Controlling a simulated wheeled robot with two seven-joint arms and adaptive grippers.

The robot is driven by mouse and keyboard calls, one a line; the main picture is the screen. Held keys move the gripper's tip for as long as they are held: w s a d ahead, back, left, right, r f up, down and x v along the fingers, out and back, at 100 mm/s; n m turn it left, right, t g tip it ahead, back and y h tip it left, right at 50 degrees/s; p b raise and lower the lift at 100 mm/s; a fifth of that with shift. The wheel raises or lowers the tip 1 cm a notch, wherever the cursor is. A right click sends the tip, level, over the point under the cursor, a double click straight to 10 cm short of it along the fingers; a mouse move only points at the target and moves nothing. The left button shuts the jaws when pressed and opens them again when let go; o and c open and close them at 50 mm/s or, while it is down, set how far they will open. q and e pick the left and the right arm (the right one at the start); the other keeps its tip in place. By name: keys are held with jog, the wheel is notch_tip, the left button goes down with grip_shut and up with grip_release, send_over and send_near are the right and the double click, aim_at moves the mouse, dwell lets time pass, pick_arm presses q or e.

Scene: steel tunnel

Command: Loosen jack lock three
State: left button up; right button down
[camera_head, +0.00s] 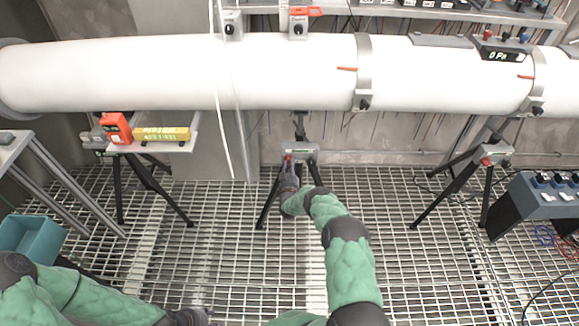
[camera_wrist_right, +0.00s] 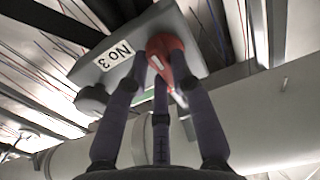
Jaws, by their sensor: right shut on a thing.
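The jack labelled No 3 (camera_head: 299,149) stands on a black tripod under the middle of the white pipe. Its grey head (camera_wrist_right: 95,72) and "No 3" label (camera_wrist_right: 115,53) show close up in the wrist view. The red lock (camera_wrist_right: 166,46) with a white stripe sits on that head. My right gripper (camera_head: 288,167) reaches up to it, and in the wrist view its fingers (camera_wrist_right: 160,66) are shut around the red lock. The fingers partly hide the lock. My left gripper (camera_head: 195,316) is low at the bottom edge, too dark and cut off to read.
The white pipe (camera_head: 180,75) runs across above the jacks. Another tripod jack (camera_head: 492,154) stands at right, and a left stand (camera_head: 150,148) carries an orange tool and a yellow level. A control box (camera_head: 540,200) is at right, a teal bin (camera_head: 33,236) at left. The grating floor between is mostly clear.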

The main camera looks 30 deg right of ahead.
jog(key=shift+n, duration=0.3)
jog(key=n+b, duration=0.2)
jog(key=n, duration=0.1)
jog(key=n+b, duration=0.1)
jog(key=n, duration=0.3)
jog(key=shift+r+n+b, duration=0.1)
jog(key=shift+n+b, duration=0.2)
jog(key=shift+b, duration=0.1)
jog(key=n+b, duration=0.1)
jog(key=n, duration=0.3)
jog(key=shift+w+a+r+n+b, duration=0.1)
jog(key=shift+n+b, duration=0.25)
jog(key=shift+n, duration=0.7)
jog(key=shift+a+r+n+b, duration=0.1)
jog(key=shift+n+b, duration=0.25)
jog(key=shift+n, duration=0.7)
jog(key=c, duration=1.1)
grip_release()
jog(key=shift+o, duration=0.2)
